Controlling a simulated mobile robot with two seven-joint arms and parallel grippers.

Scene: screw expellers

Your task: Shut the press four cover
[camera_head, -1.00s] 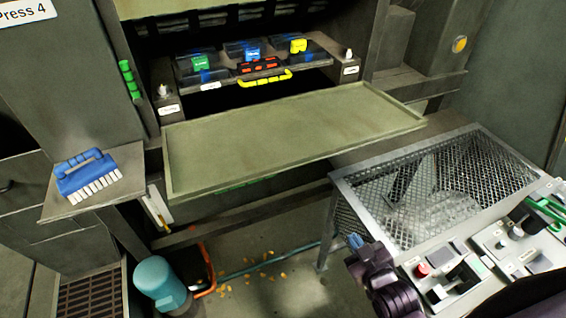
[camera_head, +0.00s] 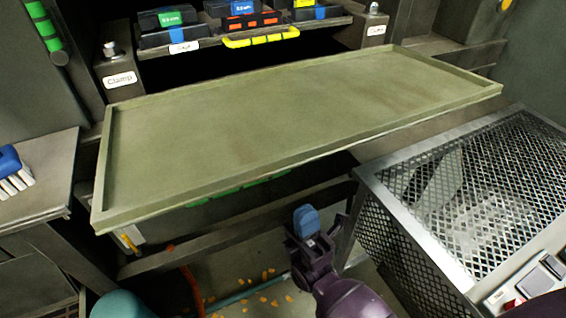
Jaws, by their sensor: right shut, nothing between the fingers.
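The press cover (camera_head: 270,125) is a flat olive-green panel with a raised rim. It is folded down and open, lying nearly level in front of the press opening. A green strip (camera_head: 235,190) shows under its front edge. My right gripper (camera_head: 306,220), with blue fingertips, is shut and empty. In the picture it is below the cover's front edge, right of the cover's middle, and apart from it. My left gripper is not in view.
Clamps labelled "Clamp" (camera_head: 119,80) stand beside the opening. Dark blocks with coloured labels (camera_head: 180,22) and a yellow handle (camera_head: 262,38) sit behind the cover. A mesh cage (camera_head: 400,235) stands at the right. A blue brush (camera_head: 13,172) lies on the left shelf.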

